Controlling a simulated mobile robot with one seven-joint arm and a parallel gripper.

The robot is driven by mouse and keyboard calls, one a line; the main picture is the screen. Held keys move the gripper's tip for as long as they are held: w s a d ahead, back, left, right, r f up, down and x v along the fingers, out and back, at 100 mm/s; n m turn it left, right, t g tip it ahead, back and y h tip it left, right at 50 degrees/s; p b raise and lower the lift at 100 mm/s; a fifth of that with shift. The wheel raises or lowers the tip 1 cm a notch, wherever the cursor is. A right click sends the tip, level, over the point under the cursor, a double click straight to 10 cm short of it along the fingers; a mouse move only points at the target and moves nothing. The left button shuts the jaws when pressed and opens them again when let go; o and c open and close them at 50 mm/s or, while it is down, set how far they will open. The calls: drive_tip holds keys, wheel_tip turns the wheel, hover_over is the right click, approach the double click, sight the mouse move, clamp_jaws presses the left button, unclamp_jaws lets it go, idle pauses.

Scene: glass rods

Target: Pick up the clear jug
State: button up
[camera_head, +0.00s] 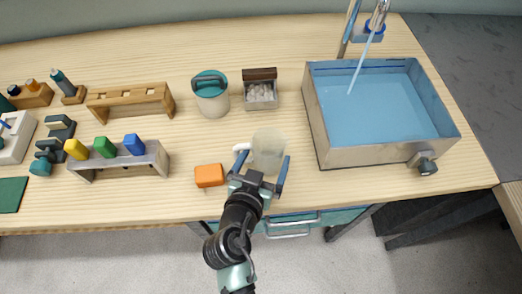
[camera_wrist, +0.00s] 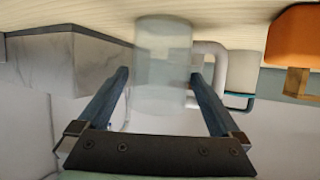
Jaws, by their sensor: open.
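The clear jug (camera_head: 268,150) is a see-through, faintly grey vessel standing upright on the wooden table near its front edge, with a white handle on its left side. In the wrist view the jug (camera_wrist: 162,65) is in the upper middle, with its handle (camera_wrist: 212,62) to the right. My gripper (camera_head: 262,166) is open, with one blue finger on each side of the jug. In the wrist view the gripper (camera_wrist: 158,82) shows its fingers apart with the jug between and just beyond them. I cannot tell whether either finger touches the jug or handle.
An orange block (camera_head: 209,175) lies just left of my gripper. A large basin of blue liquid (camera_head: 312,125) stands to the right. A teal-lidded canister (camera_head: 212,102) and a small box of pale lumps (camera_head: 261,104) stand behind. A rack with coloured blocks (camera_head: 160,160) is farther left.

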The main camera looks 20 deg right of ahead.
sight(272, 142)
drive_tip(key=shift+p+x, duration=0.3)
drive_tip(key=shift+x, duration=2.45)
drive_tip(key=shift+r, duration=0.1)
drive_tip(key=c, duration=1.3)
